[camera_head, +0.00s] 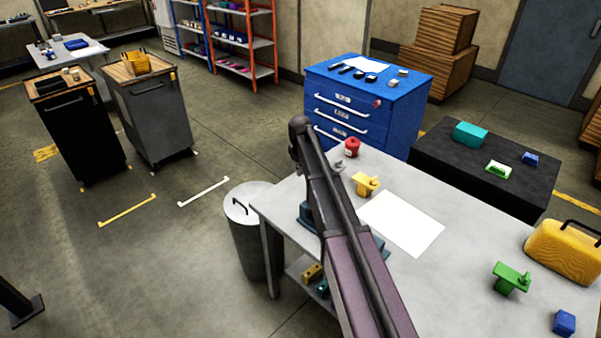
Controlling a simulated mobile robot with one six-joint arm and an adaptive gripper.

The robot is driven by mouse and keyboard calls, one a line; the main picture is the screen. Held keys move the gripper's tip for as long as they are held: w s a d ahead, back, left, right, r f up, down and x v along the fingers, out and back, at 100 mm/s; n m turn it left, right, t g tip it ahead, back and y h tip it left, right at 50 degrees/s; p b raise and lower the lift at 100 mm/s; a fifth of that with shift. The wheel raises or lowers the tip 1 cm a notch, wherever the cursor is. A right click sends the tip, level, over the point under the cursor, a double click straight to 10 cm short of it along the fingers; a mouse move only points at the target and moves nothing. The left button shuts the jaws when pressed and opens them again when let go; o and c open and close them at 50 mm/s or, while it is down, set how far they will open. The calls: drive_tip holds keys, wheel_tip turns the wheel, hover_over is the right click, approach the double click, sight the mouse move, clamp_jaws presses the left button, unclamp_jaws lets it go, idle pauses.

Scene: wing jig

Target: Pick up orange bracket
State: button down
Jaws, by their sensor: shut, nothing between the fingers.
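A yellow-orange bracket (365,184) sits on the grey table (462,238), just behind the white sheet (402,223). It is the nearest match to an orange bracket that I see. A green bracket (511,278) stands farther right on the same table. A yellow piece (313,273) lies low under the table, partly covered by the table; I cannot tell if it is a bracket. My dark arm crosses the middle of the picture and hides part of the table. My gripper is not visible.
A red canister (351,147) stands at the table's back corner. A blue fixture (380,246) is partly hidden behind my arm. A yellow case (564,251) and a blue block (564,322) are at the right. A grey bin (243,247) stands left of the table.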

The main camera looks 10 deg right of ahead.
drive_tip(key=shift+s+d+f+b, duration=0.4)
drive_tip(key=shift+s+f+b, duration=0.15)
drive_tip(key=shift+f+b, duration=0.75)
drive_tip(key=shift+s+d+f+b, duration=0.4)
drive_tip(key=shift+s+f+b, duration=0.15)
drive_tip(key=shift+f+b, duration=0.8)
drive_tip(key=shift+s+d+f+b, duration=0.4)
drive_tip(key=shift+s+f+b, duration=0.15)
drive_tip(key=shift+f+b, duration=0.75)
drive_tip(key=shift+f, duration=0.1)
drive_tip(key=shift+s+d, duration=0.55)
drive_tip(key=shift+s, duration=0.2)
drive_tip(key=w+a+r+p, duration=0.2)
drive_tip(key=w+r+p, duration=0.1)
drive_tip(key=r+p, duration=0.7)
drive_tip(key=shift+w+a, duration=0.15)
drive_tip(key=shift+a, duration=0.05)
